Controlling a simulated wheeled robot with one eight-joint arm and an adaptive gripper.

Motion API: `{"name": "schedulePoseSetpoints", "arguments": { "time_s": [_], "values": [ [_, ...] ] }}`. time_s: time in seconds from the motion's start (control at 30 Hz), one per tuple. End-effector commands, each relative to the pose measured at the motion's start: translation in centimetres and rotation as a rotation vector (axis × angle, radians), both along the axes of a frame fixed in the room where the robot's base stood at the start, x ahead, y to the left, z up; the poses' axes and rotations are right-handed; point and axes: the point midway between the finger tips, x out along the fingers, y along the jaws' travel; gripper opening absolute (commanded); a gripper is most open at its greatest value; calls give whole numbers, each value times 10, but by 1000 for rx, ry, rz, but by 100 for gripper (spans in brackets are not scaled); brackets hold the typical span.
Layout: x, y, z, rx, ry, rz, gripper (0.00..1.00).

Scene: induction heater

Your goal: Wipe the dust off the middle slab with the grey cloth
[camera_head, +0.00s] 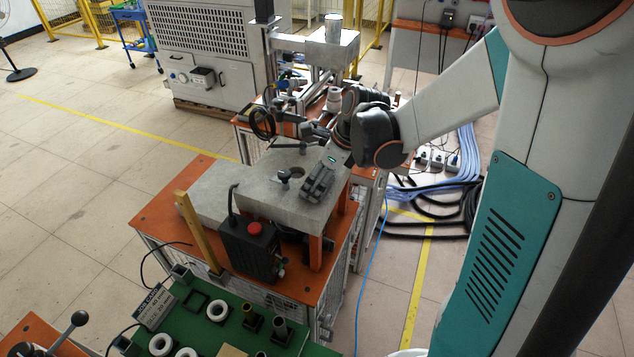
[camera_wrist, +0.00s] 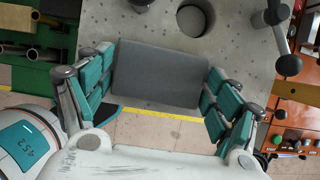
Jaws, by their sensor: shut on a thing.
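My gripper (camera_head: 318,184) is over the slab's right edge. It is shut on the grey cloth (camera_wrist: 160,75), a folded pad spanning between the teal fingers. The cloth overlaps the slab's edge in the wrist view; I cannot tell whether it touches. Dust cannot be made out clearly.
A black control box with a red button (camera_head: 254,229) stands in front of the slab, beside a wooden post (camera_head: 197,232). A lower grey slab (camera_head: 207,198) lies at left. A green table (camera_head: 210,340) with white rings is nearest. Machinery stands behind.

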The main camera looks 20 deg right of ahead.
Motion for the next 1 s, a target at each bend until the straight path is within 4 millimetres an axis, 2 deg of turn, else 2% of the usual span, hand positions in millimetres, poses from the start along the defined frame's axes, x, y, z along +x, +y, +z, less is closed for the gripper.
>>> {"name": "schedulePoseSetpoints", "arguments": {
  "time_s": [0.2,1.0],
  "values": [
    [12,-12,-3,0,0,-1,64],
    [41,-41,0,-1,-1,0,64]
  ]
}}
